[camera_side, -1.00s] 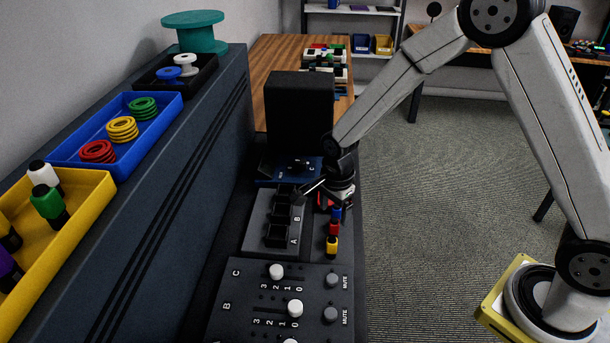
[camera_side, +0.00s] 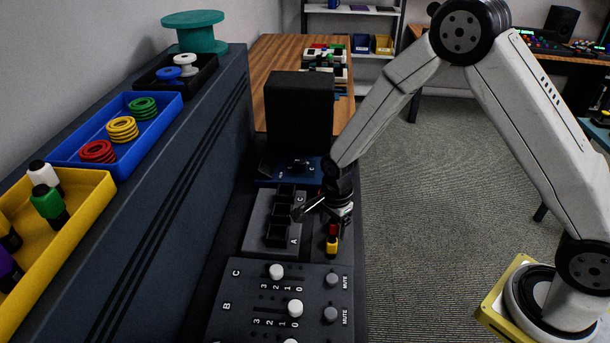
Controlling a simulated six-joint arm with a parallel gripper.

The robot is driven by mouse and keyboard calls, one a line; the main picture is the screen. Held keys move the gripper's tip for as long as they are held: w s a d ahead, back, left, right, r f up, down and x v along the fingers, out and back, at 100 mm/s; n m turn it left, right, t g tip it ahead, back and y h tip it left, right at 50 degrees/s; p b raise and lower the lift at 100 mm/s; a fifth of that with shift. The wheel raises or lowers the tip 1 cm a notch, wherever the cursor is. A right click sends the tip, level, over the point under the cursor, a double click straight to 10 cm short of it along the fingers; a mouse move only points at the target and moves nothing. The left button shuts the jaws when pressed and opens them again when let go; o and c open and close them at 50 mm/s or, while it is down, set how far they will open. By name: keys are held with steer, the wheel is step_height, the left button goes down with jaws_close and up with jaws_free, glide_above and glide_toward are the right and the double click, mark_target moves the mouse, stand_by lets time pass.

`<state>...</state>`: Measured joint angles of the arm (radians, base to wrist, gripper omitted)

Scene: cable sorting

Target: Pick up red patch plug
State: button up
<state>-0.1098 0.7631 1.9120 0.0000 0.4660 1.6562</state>
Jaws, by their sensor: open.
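The red patch plug (camera_side: 332,230) stands on the narrow dark strip right of the slotted block, just behind a yellow plug (camera_side: 331,246). My gripper (camera_side: 325,212) is open, low over that strip and just behind and above the red plug. One pale finger reaches left toward the slotted block. The gripper hides the blue plug's place behind the red one. I cannot tell whether a finger touches the red plug.
A grey block (camera_side: 257,236) with dark lettered slots sits left of the plugs. A slider panel (camera_side: 250,300) lies in front. A black box (camera_side: 299,110) stands behind. A yellow tray (camera_side: 98,182) and a blue tray (camera_side: 170,104) rest on the cabinet at left.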

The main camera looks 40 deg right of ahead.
jaws_close()
steer(key=shift+r, duration=0.2)
steer(key=shift+r, duration=0.8)
steer(key=s+d+r, duration=0.1)
steer(key=s+r, duration=1)
steer(key=s, duration=0.3)
steer(key=shift+d, duration=0.1)
